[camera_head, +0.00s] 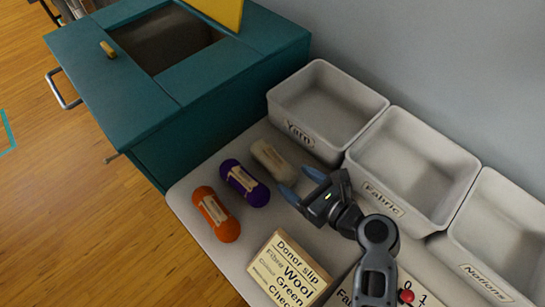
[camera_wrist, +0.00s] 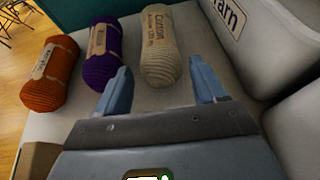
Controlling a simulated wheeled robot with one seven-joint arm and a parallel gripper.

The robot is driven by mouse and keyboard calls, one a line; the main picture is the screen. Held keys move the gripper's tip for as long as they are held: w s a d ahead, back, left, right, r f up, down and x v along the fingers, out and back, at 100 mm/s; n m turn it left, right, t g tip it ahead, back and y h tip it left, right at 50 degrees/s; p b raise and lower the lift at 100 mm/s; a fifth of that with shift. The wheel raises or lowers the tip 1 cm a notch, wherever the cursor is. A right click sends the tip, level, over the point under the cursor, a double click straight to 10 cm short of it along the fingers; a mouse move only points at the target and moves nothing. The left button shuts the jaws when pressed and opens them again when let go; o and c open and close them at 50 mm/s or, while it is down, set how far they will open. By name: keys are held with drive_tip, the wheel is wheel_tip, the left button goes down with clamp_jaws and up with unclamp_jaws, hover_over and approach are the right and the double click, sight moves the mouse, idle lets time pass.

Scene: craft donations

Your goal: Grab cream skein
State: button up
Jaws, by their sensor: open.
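The cream skein (camera_head: 272,160) lies on the pale table in front of the Yarn bin, a labelled roll of yarn. In the wrist view the cream skein (camera_wrist: 161,58) lies beyond and between my blue fingertips, with its label reading Cotton. My gripper (camera_head: 301,184) is open and empty, close to the near end of the cream skein. In the wrist view my gripper (camera_wrist: 162,86) has its fingers spread wide. The left finger overlaps the purple skein (camera_wrist: 101,58) in the picture. I cannot tell whether either finger touches a skein.
The purple skein (camera_head: 245,183) and orange skein (camera_head: 215,214) lie to the left. Bins marked Yarn (camera_head: 310,142), Fabric (camera_head: 385,200) and Notions (camera_head: 485,285) line the wall. A teal cabinet (camera_head: 225,100) stands at the left.

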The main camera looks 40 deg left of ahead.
sight(284, 171)
drive_tip(key=x, duration=0.5)
drive_tip(key=shift+w+a+f, duration=0.1)
drive_tip(key=shift+a, duration=0.25)
drive_tip(key=shift+c, duration=0.3)
drive_tip(key=c, duration=0.7)
